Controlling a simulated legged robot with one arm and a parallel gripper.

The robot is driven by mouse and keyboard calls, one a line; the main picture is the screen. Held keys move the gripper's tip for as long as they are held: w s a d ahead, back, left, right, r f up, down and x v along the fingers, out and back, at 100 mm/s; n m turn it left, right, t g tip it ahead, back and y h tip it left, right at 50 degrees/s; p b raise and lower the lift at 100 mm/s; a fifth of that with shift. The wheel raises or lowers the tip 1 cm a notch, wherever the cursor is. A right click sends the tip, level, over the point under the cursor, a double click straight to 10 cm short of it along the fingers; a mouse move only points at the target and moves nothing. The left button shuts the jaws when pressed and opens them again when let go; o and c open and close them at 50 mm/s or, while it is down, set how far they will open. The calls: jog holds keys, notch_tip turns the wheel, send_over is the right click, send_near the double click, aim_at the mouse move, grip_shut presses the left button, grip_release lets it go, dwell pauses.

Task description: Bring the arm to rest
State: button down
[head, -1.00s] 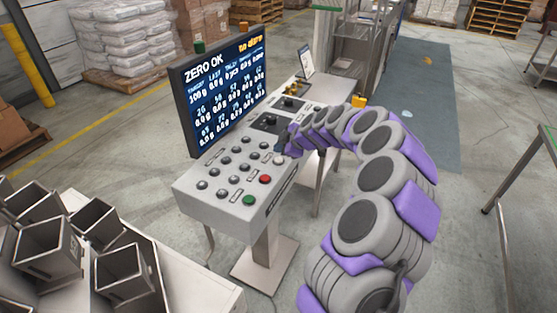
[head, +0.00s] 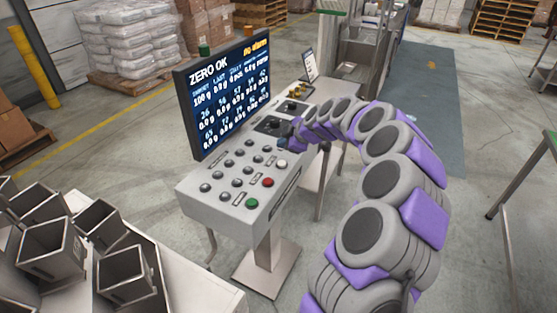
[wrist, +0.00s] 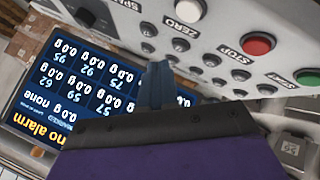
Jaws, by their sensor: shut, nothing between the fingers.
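My purple and grey arm arches in from the lower right of the head view. My gripper (head: 295,142) is at its far end, above the right edge of the grey control console (head: 228,210), just beyond the white button (head: 282,164). In the wrist view my gripper (wrist: 157,72) shows as narrow dark fingers, shut and empty, over the console. The white ZERO button (wrist: 190,10), red STOP button (wrist: 257,44) and green button (wrist: 308,78) show there, apart from the fingers.
A screen (head: 228,98) reading "ZERO OK" and "no alarm" stands at the console's back. Open metal bins (head: 126,274) stand lower left. A metal frame (head: 521,178) stands at right. Wrapped sacks (head: 125,45) are behind; grey floor lies between.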

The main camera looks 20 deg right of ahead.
jog(key=s+a+r+m+g+y, duration=0.1)
jog(key=s+a+r+g, duration=0.15)
jog(key=s+a, duration=0.7)
jog(key=s+a+r+m+g+y, duration=0.15)
jog(key=s+a+r, duration=0.25)
jog(key=s+a, duration=0.55)
jog(key=s+f+m+g+h, duration=0.2)
jog(key=s+m, duration=0.3)
jog(key=s, duration=1)
jog(key=s+f+m+g+h, duration=0.3)
jog(key=s+m+g, duration=0.1)
jog(key=s, duration=1.1)
jog(key=shift+a+m+h, duration=0.25)
jog(key=shift+m+h, duration=0.1)
jog(key=shift+m, duration=0.3)
